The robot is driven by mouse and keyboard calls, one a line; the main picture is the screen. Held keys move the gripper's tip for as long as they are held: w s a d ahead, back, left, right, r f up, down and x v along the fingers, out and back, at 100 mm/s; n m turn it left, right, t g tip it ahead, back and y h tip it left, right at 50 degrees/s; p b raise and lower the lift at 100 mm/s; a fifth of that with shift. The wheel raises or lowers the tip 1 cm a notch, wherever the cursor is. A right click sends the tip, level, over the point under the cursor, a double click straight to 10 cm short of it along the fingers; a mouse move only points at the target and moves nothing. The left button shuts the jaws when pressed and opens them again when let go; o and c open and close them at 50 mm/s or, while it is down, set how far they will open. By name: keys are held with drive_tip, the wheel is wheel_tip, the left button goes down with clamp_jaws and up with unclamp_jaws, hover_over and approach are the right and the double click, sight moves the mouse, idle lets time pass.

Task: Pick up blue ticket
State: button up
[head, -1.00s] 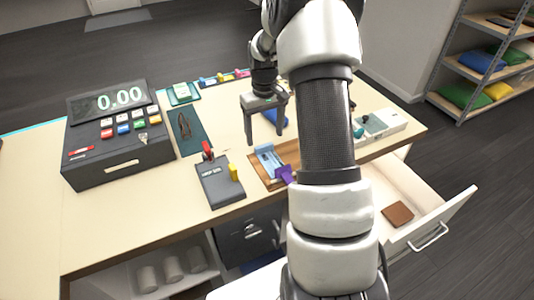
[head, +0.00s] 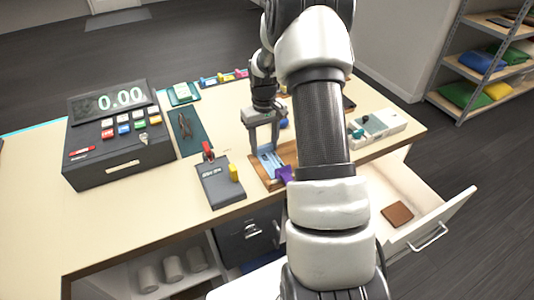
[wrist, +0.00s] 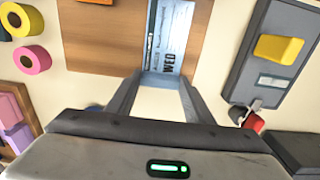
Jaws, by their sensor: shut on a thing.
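The blue ticket (head: 268,158) is a pale blue printed slip on a brown wooden board (head: 264,182) near the front of the counter. In the wrist view the ticket (wrist: 172,40) shows dark lettering, including "WED", and the wooden board (wrist: 100,40) extends on both sides of it. My gripper (head: 264,149) points down at the ticket's far end. In the wrist view my gripper (wrist: 162,80) has its fingertips at the ticket's near end, shut on it. The ticket still appears low over the board; any gap beneath it cannot be told.
A cash register (head: 118,150) stands at the left. A dark grey holder (head: 216,190) with red and yellow parts sits left of the board. A purple piece (head: 284,173) is at the board's right. An open drawer (head: 440,215) with a brown square item (head: 398,213) juts out at the right.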

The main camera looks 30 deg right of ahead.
drive_tip(key=shift+r, duration=0.15)
wheel_tip(320, 180, up, 15)
drive_tip(key=p, duration=0.3)
idle(0.6)
